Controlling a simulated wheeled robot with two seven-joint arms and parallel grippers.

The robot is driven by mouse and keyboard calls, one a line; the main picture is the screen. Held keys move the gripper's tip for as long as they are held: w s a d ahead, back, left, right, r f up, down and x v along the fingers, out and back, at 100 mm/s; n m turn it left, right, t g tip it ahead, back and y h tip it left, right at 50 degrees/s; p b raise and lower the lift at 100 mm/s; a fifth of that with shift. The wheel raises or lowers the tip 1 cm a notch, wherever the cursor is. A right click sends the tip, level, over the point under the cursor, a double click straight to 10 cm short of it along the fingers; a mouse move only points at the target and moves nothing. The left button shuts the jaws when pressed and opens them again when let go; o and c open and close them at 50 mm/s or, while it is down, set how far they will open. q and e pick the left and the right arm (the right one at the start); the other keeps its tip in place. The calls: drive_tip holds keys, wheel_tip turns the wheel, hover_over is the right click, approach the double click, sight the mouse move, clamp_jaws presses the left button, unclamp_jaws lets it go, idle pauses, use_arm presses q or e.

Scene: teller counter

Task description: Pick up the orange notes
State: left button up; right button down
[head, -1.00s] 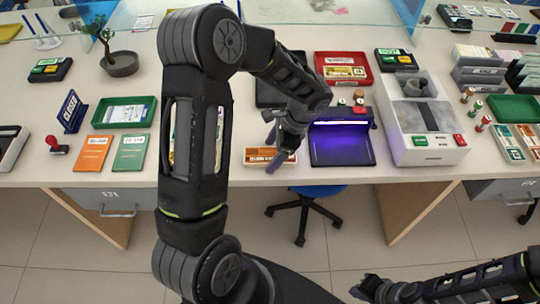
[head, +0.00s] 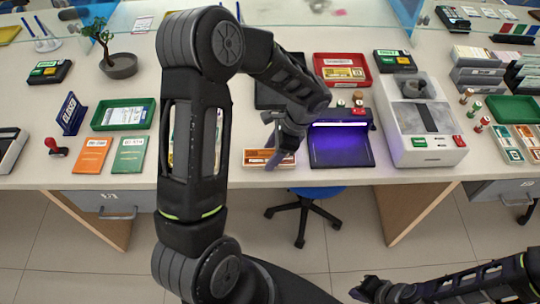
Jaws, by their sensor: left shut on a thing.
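The orange notes (head: 256,158) are a flat banded bundle at the counter's front edge, left of the purple-lit device. My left gripper (head: 277,153) reaches down over the bundle and is shut on it. The fingers cover part of its top, and I cannot tell whether it is clear of the counter. My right gripper (head: 368,291) is low at the bottom right, away from the counter; its fingers are dark and small, so their opening does not show.
The purple-lit device (head: 340,150) stands just right of the bundle, with a grey-white counting machine (head: 395,146) beyond it. A red tray (head: 341,60) with notes lies behind. An orange booklet (head: 90,156) and a green booklet (head: 130,155) lie left. A blue stool (head: 316,191) stands below.

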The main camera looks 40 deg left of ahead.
use_arm(q)
drive_tip(key=shift+r, duration=0.1)
wheel_tip(320, 180, up, 10)
drive_tip(key=shift+b, duration=0.45)
use_arm(e)
drive_tip(key=shift+f, duration=0.45)
